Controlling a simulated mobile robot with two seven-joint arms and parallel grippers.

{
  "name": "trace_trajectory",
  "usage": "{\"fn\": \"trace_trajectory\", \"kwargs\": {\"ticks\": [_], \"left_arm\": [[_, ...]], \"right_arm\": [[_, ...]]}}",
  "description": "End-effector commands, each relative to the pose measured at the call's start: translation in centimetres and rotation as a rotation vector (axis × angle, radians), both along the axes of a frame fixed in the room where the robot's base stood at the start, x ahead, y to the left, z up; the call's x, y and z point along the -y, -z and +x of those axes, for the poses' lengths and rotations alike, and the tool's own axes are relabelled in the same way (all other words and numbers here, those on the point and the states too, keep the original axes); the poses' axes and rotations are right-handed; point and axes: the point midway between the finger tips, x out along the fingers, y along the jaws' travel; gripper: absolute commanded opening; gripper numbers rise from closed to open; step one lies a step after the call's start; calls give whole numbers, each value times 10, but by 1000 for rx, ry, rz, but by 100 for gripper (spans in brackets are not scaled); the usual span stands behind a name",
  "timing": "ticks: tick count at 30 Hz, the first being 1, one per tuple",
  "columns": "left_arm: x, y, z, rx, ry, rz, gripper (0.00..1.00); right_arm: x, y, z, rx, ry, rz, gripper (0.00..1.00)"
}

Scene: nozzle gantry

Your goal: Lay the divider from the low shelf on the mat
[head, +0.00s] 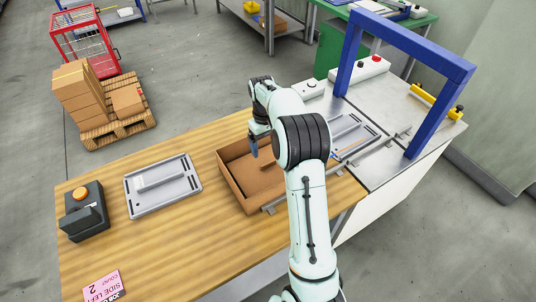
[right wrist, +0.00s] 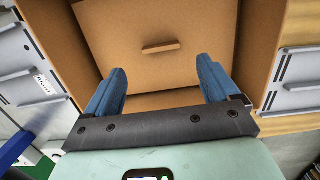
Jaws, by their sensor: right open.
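An open brown cardboard box (head: 232,184) stands on the wooden table, partly hidden behind my right arm. My right gripper (head: 254,147) is over the box with its blue fingers pointing down. In the right wrist view the gripper (right wrist: 160,78) is open, and nothing shows between its fingers. Beyond the fingertips, a small tan cardboard strip (right wrist: 160,47) shows inside the box (right wrist: 262,45); I cannot tell whether it is the divider. I cannot make out a low shelf or a mat for certain. My left gripper is not in view.
A grey tray (head: 178,198) and a dark box with an orange button (head: 82,210) are on the table's left. A pink card (head: 103,287) lies near its front edge. A blue gantry frame (head: 440,65) stands at right, near another grey tray (head: 347,128).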

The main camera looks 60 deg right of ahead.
Motion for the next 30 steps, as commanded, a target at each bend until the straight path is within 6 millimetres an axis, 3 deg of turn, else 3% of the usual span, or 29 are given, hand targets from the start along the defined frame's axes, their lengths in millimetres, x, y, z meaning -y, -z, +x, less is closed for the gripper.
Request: {"fn": "trace_trajectory", "kwargs": {"ticks": [3,9,30], "left_arm": [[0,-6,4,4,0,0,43],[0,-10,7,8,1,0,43],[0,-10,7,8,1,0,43]], "right_arm": [[1,-26,4,3,-1,-2,88],[3,-46,5,1,-1,0,88],[3,-48,5,0,0,0,88]]}}
